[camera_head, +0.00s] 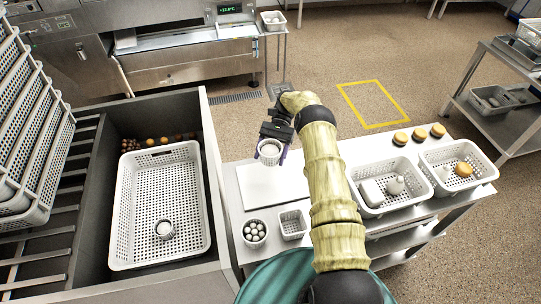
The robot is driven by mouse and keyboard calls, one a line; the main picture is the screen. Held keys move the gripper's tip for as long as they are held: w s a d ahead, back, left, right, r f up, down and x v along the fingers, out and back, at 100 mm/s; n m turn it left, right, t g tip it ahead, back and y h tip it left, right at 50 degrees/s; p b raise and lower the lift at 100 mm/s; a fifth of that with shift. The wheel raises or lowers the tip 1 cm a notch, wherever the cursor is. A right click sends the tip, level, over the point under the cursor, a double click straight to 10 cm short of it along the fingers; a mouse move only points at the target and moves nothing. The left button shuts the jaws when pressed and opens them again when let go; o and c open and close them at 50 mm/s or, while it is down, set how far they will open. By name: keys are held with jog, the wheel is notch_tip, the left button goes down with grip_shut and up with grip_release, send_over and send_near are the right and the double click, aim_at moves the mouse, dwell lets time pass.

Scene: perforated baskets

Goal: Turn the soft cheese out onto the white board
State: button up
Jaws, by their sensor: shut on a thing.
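My gripper (270,151) is shut on a small round white basket (269,158). It holds the basket upright or nearly so, above the back part of the white board (285,199). Something pale shows inside the held basket, but I cannot clearly tell whether it is the soft cheese. The white board lies flat on the worktable and its visible part is bare.
A small round basket of several white balls (254,232) and a small square basket (292,222) stand in front of the board. Two larger baskets (376,210) (488,171) with items stand at the right. Several yellow-brown rounds (419,135) sit behind them. A deep grey bin is at left.

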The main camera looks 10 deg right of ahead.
jog(key=shift+a+f+h, duration=0.1)
jog(key=shift+a+h, duration=0.05)
jog(key=shift+h, duration=0.15)
jog(key=shift+t, duration=0.4)
jog(key=shift+r+t, duration=0.25)
jog(key=shift+t, duration=0.05)
jog(key=shift+h+p, duration=0.3)
jog(key=shift+p, duration=0.35)
jog(key=shift+t+p, duration=0.4)
jog(key=shift+p, duration=0.1)
jog(key=shift+d+t+h+p, duration=0.2)
jog(key=shift+t+h+p, duration=1.75)
jog(key=shift+p, duration=2.7)
